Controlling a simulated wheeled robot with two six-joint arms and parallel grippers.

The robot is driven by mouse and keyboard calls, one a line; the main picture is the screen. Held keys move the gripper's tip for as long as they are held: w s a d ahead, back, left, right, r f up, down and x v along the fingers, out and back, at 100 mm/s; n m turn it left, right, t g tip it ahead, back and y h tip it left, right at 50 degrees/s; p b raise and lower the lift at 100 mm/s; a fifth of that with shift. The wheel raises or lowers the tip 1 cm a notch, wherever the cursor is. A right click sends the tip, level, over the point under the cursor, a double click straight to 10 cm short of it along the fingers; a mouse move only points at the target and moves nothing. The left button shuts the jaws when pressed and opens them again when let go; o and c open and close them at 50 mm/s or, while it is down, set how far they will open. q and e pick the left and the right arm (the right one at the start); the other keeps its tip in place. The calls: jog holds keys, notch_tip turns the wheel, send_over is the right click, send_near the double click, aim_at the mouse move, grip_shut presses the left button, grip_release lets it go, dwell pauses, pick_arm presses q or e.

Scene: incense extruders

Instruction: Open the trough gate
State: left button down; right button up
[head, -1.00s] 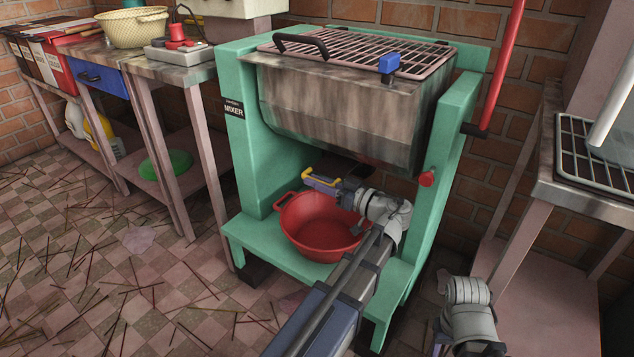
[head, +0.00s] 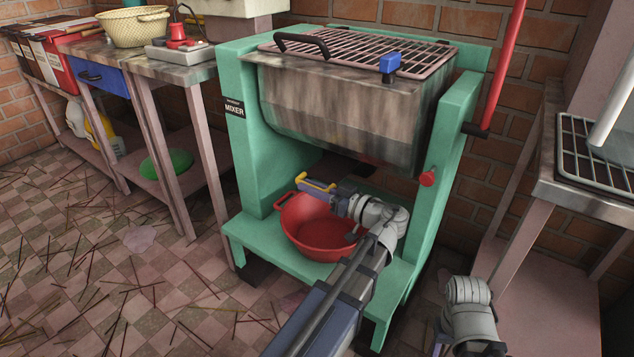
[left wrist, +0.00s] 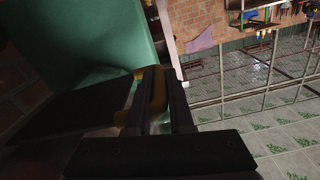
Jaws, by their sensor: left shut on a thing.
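The mixer's trough (head: 340,105) is a worn grey metal tub in a green frame (head: 247,160). Below it, my left gripper (head: 318,186) is shut on a yellow handle (head: 314,184), above the red basin's back rim. In the left wrist view the brownish-yellow handle (left wrist: 155,95) sits between the dark fingers. A dark flat plate (left wrist: 70,105) lies beside it there; I cannot tell whether it is the gate. The trough's underside is mostly hidden. Of my right arm, only a wrist part shows at the lower right; its gripper is out of view.
A red basin (head: 322,235) stands on the frame's green lower shelf (head: 265,250), under my left forearm. A red lever (head: 503,65) rises at the frame's right. A table with a wire rack (head: 590,165) stands right. Benches stand left, and thin sticks litter the floor.

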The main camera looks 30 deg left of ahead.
pick_arm(q)
jog(key=shift+s, duration=1.15)
jog(key=c, duration=1.1)
grip_release()
jog(key=d, duration=0.7)
jog(key=shift+s+d, duration=0.3)
jog(key=shift+d, duration=0.05)
